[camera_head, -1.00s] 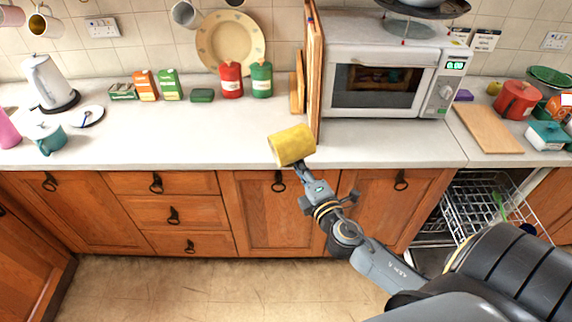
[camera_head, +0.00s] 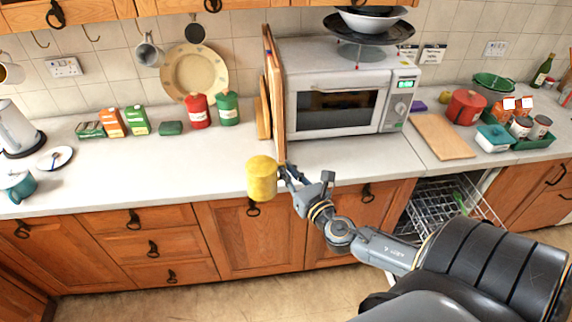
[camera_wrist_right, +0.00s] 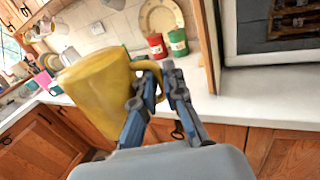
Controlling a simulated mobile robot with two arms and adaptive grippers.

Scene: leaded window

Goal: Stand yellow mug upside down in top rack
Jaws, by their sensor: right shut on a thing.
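The yellow mug (camera_head: 262,179) is in the air in front of the counter's front edge, its axis close to vertical in the head view. I cannot tell whether its mouth is up or down. My right gripper (camera_head: 284,175) is at the mug's right side, shut on it. In the right wrist view the mug (camera_wrist_right: 98,92) fills the left, and the gripper's fingers (camera_wrist_right: 156,80) close at its handle. The wire top rack (camera_head: 440,200) shows at the lower right, in the opening under the counter, partly hidden by my right arm. My left gripper is not in view.
A microwave (camera_head: 338,95) stands on the counter beside upright boards (camera_head: 274,85). A chopping board (camera_head: 442,136) lies right of it. A green item (camera_head: 459,201) is in the rack. Drawers and doors line the front below the counter; the floor there is clear.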

